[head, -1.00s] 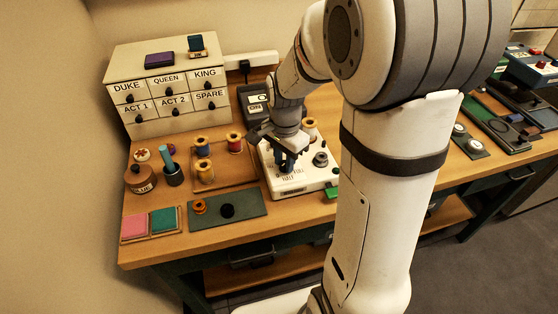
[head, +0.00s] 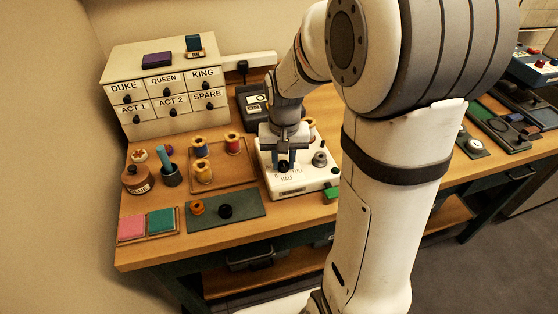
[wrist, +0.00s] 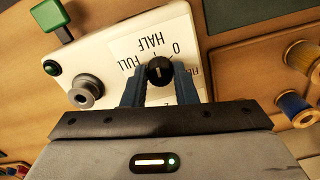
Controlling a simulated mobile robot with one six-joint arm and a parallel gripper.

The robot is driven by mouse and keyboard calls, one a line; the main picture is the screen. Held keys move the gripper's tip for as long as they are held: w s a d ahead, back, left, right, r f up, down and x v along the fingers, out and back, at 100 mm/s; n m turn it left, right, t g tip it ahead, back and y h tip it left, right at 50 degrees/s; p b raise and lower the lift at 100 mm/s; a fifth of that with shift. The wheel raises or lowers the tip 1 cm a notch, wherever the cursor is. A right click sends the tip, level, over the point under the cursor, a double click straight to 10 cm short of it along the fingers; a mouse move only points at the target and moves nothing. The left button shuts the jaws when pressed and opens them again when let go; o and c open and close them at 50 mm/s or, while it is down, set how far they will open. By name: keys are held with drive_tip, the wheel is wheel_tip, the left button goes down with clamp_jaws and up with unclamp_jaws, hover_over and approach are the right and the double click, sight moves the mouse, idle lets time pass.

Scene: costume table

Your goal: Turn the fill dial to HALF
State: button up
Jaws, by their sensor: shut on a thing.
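The fill dial (wrist: 159,72) is a round black knob with a short white mark, on a white box (wrist: 106,32) in the wrist view. The printed labels 0, HALF and FULL stand around it, upside down. The white mark runs nearly straight up the picture, towards the HALF side; its exact alignment is too small to tell. My gripper (wrist: 160,90) has its two blue fingers on either side of the knob and is shut on it. In the head view my gripper (head: 284,162) points down at the box top, and the knob shows dark between the fingers.
A grey knob (wrist: 85,91) and a green button (wrist: 51,67) sit on the same box, with a green block (wrist: 50,18) at its edge. Thread spools (head: 202,171) stand on a wooden tray at the left. A dark green mat (head: 240,208) lies in front.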

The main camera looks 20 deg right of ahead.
sight(284, 163)
drive_tip(key=shift+w+r+n, duration=0.1)
drive_tip(key=shift+w+n, duration=0.1)
drive_tip(key=shift+n, duration=0.4)
drive_tip(key=o, duration=0.9)
drive_tip(key=shift+o, duration=0.4)
wheel_tip(284, 163, up, 8)
drive_tip(key=shift+f, duration=0.15)
drive_tip(key=shift+s, duration=0.1)
